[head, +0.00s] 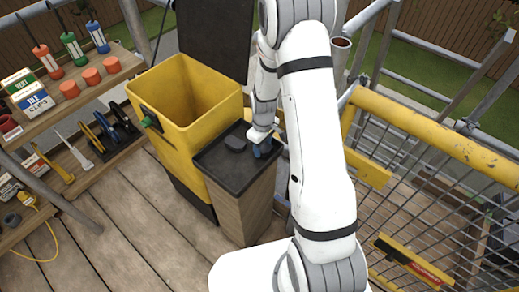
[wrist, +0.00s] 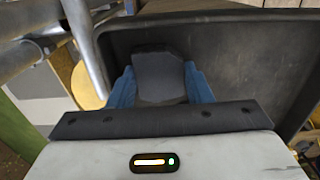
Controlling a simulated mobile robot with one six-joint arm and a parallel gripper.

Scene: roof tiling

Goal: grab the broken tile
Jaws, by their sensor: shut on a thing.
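The broken tile (wrist: 160,77) is a dark grey piece with an uneven outline. In the wrist view it sits between the two blue fingers of my gripper (wrist: 161,88), which are shut on it at its sides. The black tray top (wrist: 235,50) lies below and around it. In the head view my gripper (head: 262,149) is low over the right part of the tray-topped wooden stand (head: 240,205). The held tile is mostly hidden there by the fingers and wrist.
A tall yellow bin (head: 185,100) stands open close to the left of the stand. Shelves (head: 85,165) with tools and boxes are at the far left. Yellow railing (head: 440,135) and scaffold pipes are on the right. Plank floor (head: 130,220) is clear at front left.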

